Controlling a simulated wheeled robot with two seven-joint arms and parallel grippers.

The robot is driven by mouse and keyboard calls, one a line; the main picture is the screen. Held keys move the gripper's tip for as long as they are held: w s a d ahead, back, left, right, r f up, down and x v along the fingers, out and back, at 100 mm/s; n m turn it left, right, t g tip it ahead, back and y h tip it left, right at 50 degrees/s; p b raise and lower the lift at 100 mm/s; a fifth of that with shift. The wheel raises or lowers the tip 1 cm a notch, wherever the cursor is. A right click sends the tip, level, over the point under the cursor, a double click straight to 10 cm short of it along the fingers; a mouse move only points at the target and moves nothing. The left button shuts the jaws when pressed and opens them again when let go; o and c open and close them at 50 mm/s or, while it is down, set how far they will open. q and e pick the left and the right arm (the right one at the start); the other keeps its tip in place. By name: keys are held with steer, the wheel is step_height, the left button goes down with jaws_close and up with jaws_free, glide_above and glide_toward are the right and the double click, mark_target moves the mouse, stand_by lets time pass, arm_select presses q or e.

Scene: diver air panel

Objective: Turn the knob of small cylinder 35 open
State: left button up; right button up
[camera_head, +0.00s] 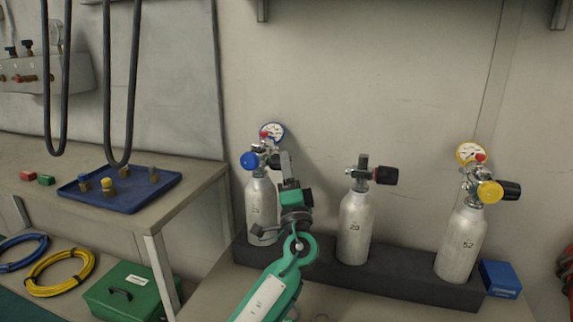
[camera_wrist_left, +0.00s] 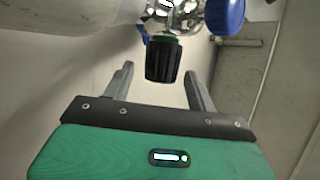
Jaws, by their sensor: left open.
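The left small cylinder (camera_head: 261,205) is silver and stands upright at the left end of a dark rack. Its number is too small to read. It has a blue regulator cap (camera_head: 249,160) and a blue-rimmed gauge (camera_head: 273,132). In the left wrist view the black knob (camera_wrist_left: 164,60) lies between the tips of the open fingers (camera_wrist_left: 158,70), with a gap to the right finger. Contact is not visible.
A middle cylinder (camera_head: 355,228) with a black knob and a right cylinder marked 52 (camera_head: 459,245), with a yellow cap, share the dark rack (camera_head: 400,285). A blue box (camera_head: 500,279) sits at its right end. A blue tray (camera_head: 140,195) lies on the left bench.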

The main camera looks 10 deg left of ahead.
arm_select(q)
steer(key=v, duration=1.1)
steer(key=shift+s+f, duration=0.2)
steer(key=shift+s, duration=0.05)
arm_select(e)
steer(key=shift+s+d+r+t, duration=0.15)
steer(key=shift+r+t, duration=0.2)
steer(key=shift+r, duration=0.25)
steer(key=shift+w+d+r+t, duration=0.1)
steer(key=shift+r+t, duration=0.25)
steer(key=shift+r, duration=0.2)
arm_select(q)
steer(key=shift+d, duration=0.1)
